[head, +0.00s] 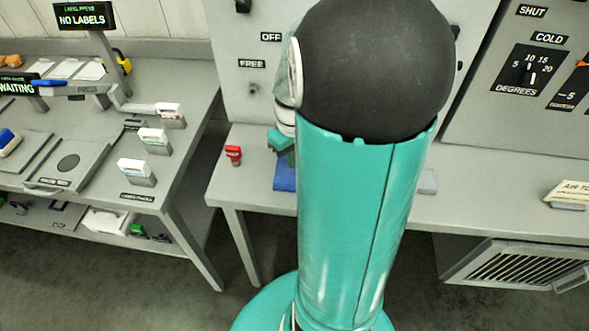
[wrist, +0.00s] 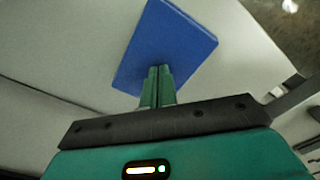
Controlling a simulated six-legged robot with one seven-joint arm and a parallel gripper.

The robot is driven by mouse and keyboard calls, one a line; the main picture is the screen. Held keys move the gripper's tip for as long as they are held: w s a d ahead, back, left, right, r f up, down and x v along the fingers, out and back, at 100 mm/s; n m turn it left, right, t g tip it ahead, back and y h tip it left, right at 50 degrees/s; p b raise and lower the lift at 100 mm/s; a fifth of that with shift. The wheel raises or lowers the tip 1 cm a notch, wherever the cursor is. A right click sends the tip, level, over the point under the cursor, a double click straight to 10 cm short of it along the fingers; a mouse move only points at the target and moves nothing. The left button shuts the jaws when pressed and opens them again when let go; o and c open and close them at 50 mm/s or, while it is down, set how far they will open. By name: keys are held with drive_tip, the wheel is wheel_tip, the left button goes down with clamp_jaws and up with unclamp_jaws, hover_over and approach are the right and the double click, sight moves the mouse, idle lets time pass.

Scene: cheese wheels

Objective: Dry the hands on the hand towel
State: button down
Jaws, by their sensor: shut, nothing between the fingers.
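A flat blue rectangle, which I take to be the hand towel (wrist: 168,38), lies on the grey bench top in the wrist view. In the head view a part of the towel (head: 285,176) shows at the left of my arm, which hides the rest. My gripper (wrist: 158,72) is shut and empty, its two green fingers side by side. Its fingertips overlap the towel's near edge in the wrist view; I cannot tell whether they touch it. In the head view only a bit of the green hand shows above the towel, and the fingertips are hidden.
A small red block (head: 233,154) stands on the bench (head: 225,185) left of the towel. A left table (head: 185,110) holds several label holders and a label press. A panel with a cold dial (head: 530,70) is at the right, above a vent grille (head: 520,264).

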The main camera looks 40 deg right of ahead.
drive_tip(key=shift+w+d, duration=0.1)
drive_tip(key=shift+w, duration=0.5)
drive_tip(key=shift+s, duration=0.85)
idle(0.3)
wheel_tip(320, 180, up, 8)
idle(0.7)
drive_tip(key=shift+a+r, duration=0.1)
drive_tip(key=shift+a, duration=0.1)
drive_tip(key=s+a+r+t, duration=0.1)
drive_tip(key=a+r+t, duration=0.1)
drive_tip(key=a, duration=0.5)
drive_tip(key=s+a+r+n+t, duration=0.1)
drive_tip(key=s+a+r, duration=0.1)
drive_tip(key=a, duration=0.6)
drive_tip(key=s+a+r+t, duration=0.1)
drive_tip(key=a+r+t, duration=0.1)
drive_tip(key=a+r, duration=0.2)
drive_tip(key=a, duration=0.3)
drive_tip(key=shift+s+a+r+t, duration=0.3)
drive_tip(key=shift+a+r, duration=0.05)
drive_tip(key=shift+d, duration=0.2)
